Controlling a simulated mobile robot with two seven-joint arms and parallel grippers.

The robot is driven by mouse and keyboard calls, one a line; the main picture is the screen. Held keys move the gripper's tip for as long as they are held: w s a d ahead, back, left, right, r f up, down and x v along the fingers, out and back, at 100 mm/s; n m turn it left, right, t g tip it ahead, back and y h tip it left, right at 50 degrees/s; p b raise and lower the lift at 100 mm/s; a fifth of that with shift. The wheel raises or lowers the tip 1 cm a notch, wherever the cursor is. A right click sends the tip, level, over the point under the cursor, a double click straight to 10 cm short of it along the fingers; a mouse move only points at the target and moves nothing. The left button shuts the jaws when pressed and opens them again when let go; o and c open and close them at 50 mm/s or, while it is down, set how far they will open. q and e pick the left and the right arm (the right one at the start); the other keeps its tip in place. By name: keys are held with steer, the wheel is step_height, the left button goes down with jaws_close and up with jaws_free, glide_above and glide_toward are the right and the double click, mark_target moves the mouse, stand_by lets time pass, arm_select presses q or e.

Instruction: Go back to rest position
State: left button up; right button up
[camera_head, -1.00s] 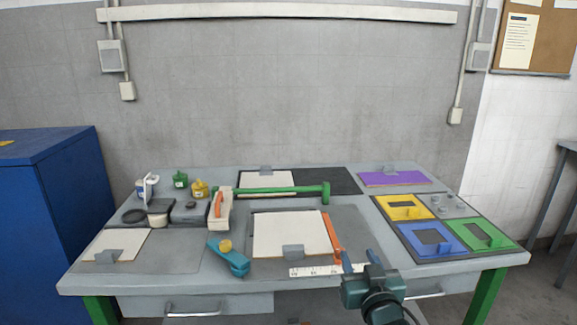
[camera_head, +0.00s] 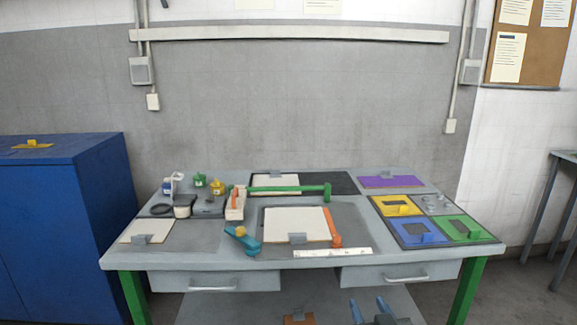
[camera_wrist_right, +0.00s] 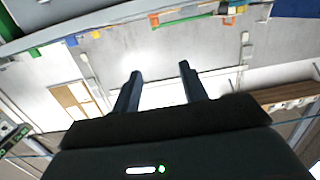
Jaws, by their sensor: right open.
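My left gripper is not in view. The grey workbench (camera_head: 200,245) stands against the wall. On it lie a white board (camera_head: 290,224) with an orange strip (camera_head: 335,228) at its right, a green-handled tool (camera_head: 285,190) and a teal tool (camera_head: 242,240).
Blue, green and yellow plates (camera_head: 411,232) fill the bench's right side. Small bottles (camera_head: 217,187) stand at the left. A blue cabinet (camera_head: 70,220) is left of the bench. Two drawers (camera_head: 400,276) and a lower shelf (camera_head: 250,308) are at the front.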

arm_select(q)
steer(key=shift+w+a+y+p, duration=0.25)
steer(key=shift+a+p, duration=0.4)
steer(key=shift+p, duration=0.55)
arm_select(e)
steer(key=s+f+g, duration=0.2)
steer(key=s+f, duration=0.2)
steer(key=s, duration=0.3)
steer(key=s+a+f+n+g+y, duration=0.1)
steer(key=s+f+g, duration=0.1)
steer(key=s+f, duration=0.3)
steer(key=s+a+f+g+y, duration=0.1)
steer(key=s+f, duration=0.4)
steer(key=s, duration=0.6)
steer(key=shift+n+g, duration=0.4)
steer(key=shift+g, duration=0.2)
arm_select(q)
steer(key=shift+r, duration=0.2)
arm_select(e)
steer(key=shift+f, duration=0.1)
steer(key=shift+c, duration=0.3)
